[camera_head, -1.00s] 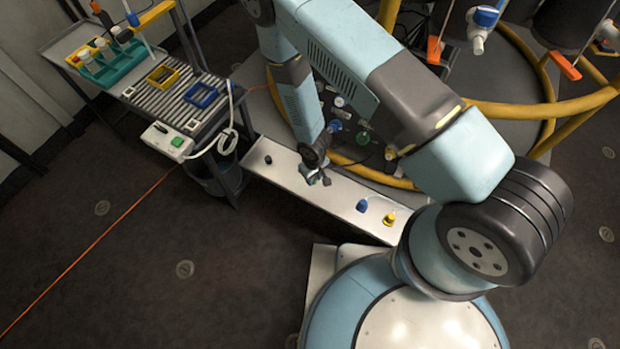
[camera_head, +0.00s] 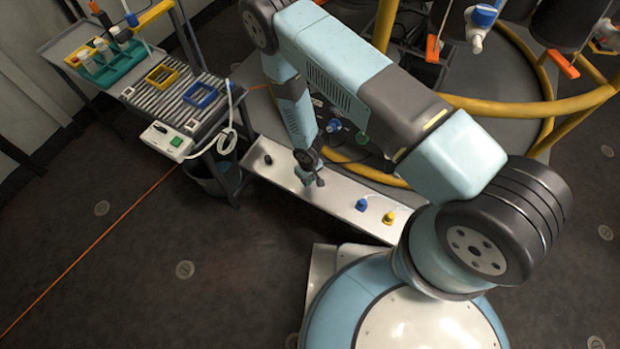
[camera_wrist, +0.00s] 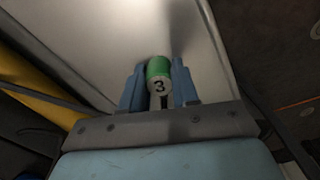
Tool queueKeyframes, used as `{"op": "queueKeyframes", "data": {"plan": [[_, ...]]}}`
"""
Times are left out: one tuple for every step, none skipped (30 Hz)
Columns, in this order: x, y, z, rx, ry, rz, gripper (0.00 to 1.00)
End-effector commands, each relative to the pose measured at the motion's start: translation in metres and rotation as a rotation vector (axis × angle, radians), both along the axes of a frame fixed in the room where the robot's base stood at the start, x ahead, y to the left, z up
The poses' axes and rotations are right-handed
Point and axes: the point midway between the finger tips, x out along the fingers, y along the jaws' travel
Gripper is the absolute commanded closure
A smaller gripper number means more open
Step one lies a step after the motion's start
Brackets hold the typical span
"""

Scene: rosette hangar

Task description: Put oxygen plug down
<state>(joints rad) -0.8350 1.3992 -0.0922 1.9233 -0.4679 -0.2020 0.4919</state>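The oxygen plug (camera_wrist: 159,77) shows in the wrist view as a green-topped cylinder with a white band marked "3". It sits between the two blue fingers of my gripper (camera_wrist: 158,88), which close on its sides. In the head view my gripper (camera_head: 309,178) is over the middle of a long pale bench (camera_head: 340,197), and the plug cannot be made out clearly there. The bench's pale surface also fills the wrist view behind the plug. Whether the plug touches the bench cannot be told.
On the bench stand a black plug (camera_head: 268,159) to the left, and a blue plug (camera_head: 361,205) and yellow plug (camera_head: 388,217) to the right. A cart (camera_head: 150,95) with a rack is at left. A yellow-railed machine (camera_head: 520,108) stands behind.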

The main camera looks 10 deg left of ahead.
Motion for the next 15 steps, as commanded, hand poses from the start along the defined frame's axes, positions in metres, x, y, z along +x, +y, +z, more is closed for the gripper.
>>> {"op": "queueKeyframes", "data": {"plan": [[0.0,0.0003,-0.0007,0.001,0.0,0.0,0.66],[-0.0001,0.0002,-0.0007,0.0,0.0,0.0,0.63],[-0.0001,0.0001,-0.0006,0.0,0.0,0.0,0.59],[-0.0001,0.0001,-0.0006,0.0,0.0,0.0,0.56],[-0.0001,0.0001,-0.0005,0.0,0.0,0.0,0.53],[-0.0001,0.0001,-0.0004,0.0,0.0,0.0,0.5],[-0.0002,0.0001,-0.0004,0.0,0.0,0.0,0.47],[-0.0002,0.0001,-0.0004,0.0,0.0,0.0,0.45],[-0.0001,0.0,-0.0003,0.0,0.0,0.0,0.45],[-0.0001,0.0,-0.0003,0.0,0.0,0.0,0.45],[-0.0001,0.0,-0.0003,0.0,0.0,0.0,0.45],[-0.0001,0.0,-0.0002,0.0,0.0,0.0,0.45],[-0.0001,0.0,-0.0002,0.0,0.0,0.0,0.45],[-0.0001,-0.0001,-0.0001,0.0,0.0,0.0,0.45],[-0.0001,-0.0001,0.0005,0.0,0.0,-0.001,0.45]]}}
